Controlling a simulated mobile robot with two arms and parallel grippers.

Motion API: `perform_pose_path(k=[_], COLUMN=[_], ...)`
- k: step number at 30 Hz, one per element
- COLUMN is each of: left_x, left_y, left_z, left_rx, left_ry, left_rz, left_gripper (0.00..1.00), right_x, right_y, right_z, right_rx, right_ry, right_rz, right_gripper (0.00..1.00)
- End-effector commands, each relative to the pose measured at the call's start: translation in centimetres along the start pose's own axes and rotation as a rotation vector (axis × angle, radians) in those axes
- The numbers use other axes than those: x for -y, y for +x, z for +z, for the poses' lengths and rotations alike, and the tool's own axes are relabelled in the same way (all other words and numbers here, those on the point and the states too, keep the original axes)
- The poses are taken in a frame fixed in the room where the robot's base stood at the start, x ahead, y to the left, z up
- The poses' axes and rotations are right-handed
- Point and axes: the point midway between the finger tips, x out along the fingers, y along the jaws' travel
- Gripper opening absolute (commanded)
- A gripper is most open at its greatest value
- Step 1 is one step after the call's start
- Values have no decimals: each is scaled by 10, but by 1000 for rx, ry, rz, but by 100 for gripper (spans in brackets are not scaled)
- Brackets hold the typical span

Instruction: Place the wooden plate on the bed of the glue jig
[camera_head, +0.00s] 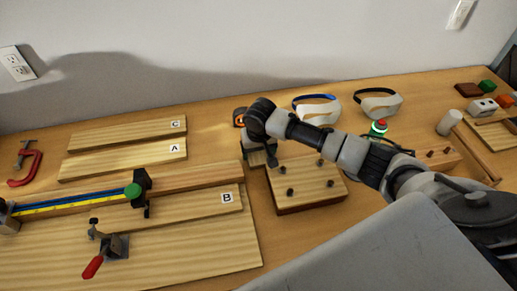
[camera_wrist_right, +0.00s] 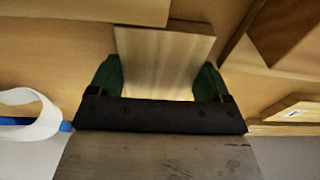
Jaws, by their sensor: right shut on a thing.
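My right gripper (camera_head: 258,150) points down behind the left back corner of a wooden block with several dark pegs (camera_head: 325,189), which looks like the glue jig. In the right wrist view the green fingers of this gripper (camera_wrist_right: 160,82) are shut on the pale wooden plate (camera_wrist_right: 165,48), one on each side. The plate is held above the table, apart from the block's bed as far as I can tell. In the head view the gripper and wrist mostly hide the plate. My left gripper is not in view.
Left are a board fixture with a red-handled clamp (camera_head: 93,266), boards A (camera_head: 120,161), B (camera_head: 190,205) and C (camera_head: 120,135), and a red clamp (camera_head: 25,165). Goggles (camera_head: 318,110) lie behind my right arm. A green-and-red round object (camera_head: 379,127) stands near the arm.

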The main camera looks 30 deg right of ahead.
Motion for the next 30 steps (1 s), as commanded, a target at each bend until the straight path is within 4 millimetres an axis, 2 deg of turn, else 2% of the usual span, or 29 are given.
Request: perform_pose_path(k=[5, 6, 10, 17, 20, 23, 30], left_x=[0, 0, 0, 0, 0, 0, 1], left_y=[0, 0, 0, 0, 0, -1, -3], left_z=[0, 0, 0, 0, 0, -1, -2], left_rx=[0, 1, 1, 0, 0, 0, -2], left_ry=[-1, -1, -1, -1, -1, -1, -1], left_rz=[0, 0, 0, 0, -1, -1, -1], left_gripper=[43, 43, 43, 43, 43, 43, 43], right_x=[0, 0, 0, 0, 0, 0, 0], right_y=[1, 2, 2, 1, -6, -20, -73], right_z=[0, 0, 0, 0, -1, -1, -1], right_rx=[1, 1, 0, 0, -2, -2, -4], right_ry=[0, 0, 0, 0, -1, -2, -1], right_rz=[0, 0, 0, 0, -2, -3, -3], right_gripper=[54, 80, 100, 100, 100, 100, 100])
